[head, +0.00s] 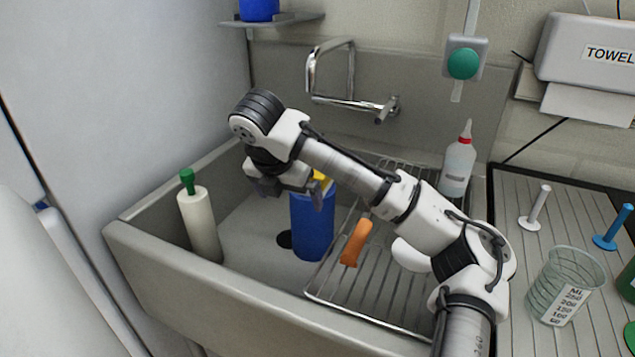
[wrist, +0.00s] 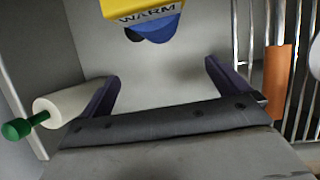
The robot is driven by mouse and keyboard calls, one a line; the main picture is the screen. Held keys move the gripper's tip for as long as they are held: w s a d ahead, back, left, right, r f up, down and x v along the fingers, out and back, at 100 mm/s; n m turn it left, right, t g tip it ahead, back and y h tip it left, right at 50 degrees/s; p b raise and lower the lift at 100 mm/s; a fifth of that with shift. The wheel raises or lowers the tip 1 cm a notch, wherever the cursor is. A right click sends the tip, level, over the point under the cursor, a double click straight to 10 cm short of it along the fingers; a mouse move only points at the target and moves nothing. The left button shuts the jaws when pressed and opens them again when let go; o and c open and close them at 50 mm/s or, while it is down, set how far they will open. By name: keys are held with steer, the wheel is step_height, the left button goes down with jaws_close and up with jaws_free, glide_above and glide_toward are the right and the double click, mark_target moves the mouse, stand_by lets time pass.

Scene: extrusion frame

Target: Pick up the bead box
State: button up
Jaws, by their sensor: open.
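No thing that I can clearly name as the bead box shows in either view. My gripper (head: 288,192) is open and empty above the sink basin, and its two purple fingers stand apart in the wrist view (wrist: 163,72). A blue cylinder (head: 312,228) stands in the sink just below and right of it. A yellow part (head: 322,180) shows above the cylinder, partly hidden by my gripper. In the wrist view, a yellow piece marked WARM (wrist: 150,10) with blue under it lies beyond the fingertips, cut off by the top edge.
A white cylinder with a green knob (head: 200,226) stands at the sink's left. An orange-handled thing (head: 356,242) rests on the wire rack (head: 385,285). A faucet (head: 350,102) is behind.

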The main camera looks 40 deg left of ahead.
steer(key=w+a+p, duration=0.1)
steer(key=w, duration=0.2)
steer(key=w+p, duration=0.1)
steer(key=w, duration=0.1)
steer(key=w+a, duration=0.1)
steer(key=w, duration=0.2)
steer(key=shift+w+a+r+p, duration=0.1)
steer(key=shift+w+a+p, duration=0.2)
steer(key=shift+p, duration=0.1)
steer(key=shift+w+a+r+p, duration=0.1)
steer(key=shift+w+a+p, duration=0.15)
steer(key=shift+w, duration=0.4)
steer(key=shift+w+a+p, duration=0.1)
steer(key=shift+w+p, duration=0.15)
steer(key=shift+w, duration=0.35)
steer(key=x, duration=0.2)
steer(key=shift+w+f, duration=0.15)
steer(key=shift+f, duration=0.05)
steer(key=shift+w+a+f, duration=0.1)
steer(key=shift+w+f, duration=0.05)
steer(key=shift+f, duration=0.25)
steer(key=c, duration=1.1)
steer(key=shift+r, duration=0.1)
